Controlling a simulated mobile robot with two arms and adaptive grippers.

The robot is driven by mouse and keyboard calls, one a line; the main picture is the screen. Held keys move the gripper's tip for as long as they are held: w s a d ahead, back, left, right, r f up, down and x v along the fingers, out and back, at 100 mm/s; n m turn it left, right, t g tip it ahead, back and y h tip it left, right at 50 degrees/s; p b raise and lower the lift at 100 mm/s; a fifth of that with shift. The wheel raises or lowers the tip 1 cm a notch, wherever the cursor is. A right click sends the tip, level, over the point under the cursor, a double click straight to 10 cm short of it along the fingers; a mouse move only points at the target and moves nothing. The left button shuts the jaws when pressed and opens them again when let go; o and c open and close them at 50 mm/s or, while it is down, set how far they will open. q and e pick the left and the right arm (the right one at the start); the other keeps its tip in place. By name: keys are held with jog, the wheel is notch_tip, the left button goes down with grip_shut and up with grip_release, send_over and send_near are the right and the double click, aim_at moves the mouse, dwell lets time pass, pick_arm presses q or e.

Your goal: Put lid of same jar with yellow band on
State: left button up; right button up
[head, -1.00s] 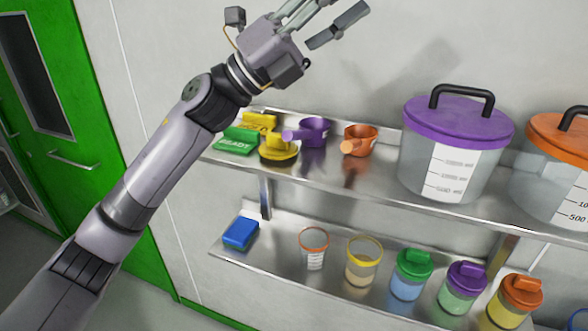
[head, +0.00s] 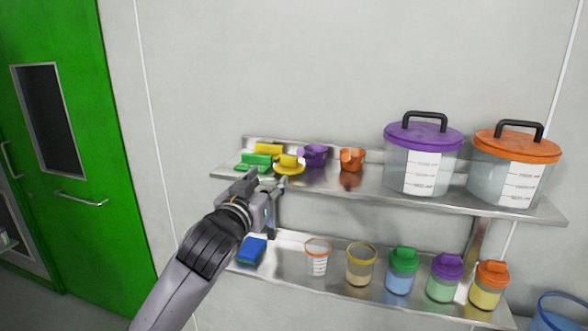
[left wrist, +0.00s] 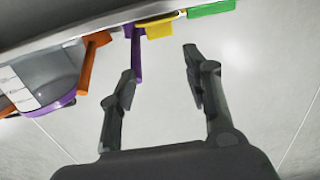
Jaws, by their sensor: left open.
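The open clear jar with a yellow band (head: 360,266) stands on the lower shelf, with beige contents and no lid on it. A yellow piece, probably this lid, shows at the shelf edge in the left wrist view (left wrist: 160,27). My left gripper (head: 262,187) is just below and left of the yellow lid, near the upper shelf's front edge. Its fingers (left wrist: 160,78) are apart with nothing between them. My right gripper is out of view.
Below are a blue sponge (head: 251,251), an orange-banded jar (head: 317,257) and several lidded jars. The wall above is clear.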

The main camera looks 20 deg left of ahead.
pick_arm(q)
jog(key=p, duration=0.2)
send_near(288, 159)
jog(key=w, duration=0.2)
jog(key=w+r+p, duration=0.1)
jog(key=w, duration=0.1)
jog(key=shift+w+d, duration=0.1)
jog(key=shift+w, duration=0.05)
jog(key=shift+w+f, duration=0.2)
jog(key=shift+w, duration=0.45)
jog(key=shift+w+r+p, duration=0.1)
jog(key=shift+w+p, duration=0.3)
jog(key=shift+p, duration=0.1)
jog(key=w+p, duration=0.1)
jog(key=w, duration=0.2)
jog(key=shift+p, duration=0.4)
jog(key=shift+w+f, duration=0.35)
jog(key=shift+w, duration=0.4)
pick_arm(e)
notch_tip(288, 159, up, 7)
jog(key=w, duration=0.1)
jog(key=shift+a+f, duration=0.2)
pick_arm(q)
jog(key=shift+s, duration=0.1)
jog(key=shift+c, duration=0.5)
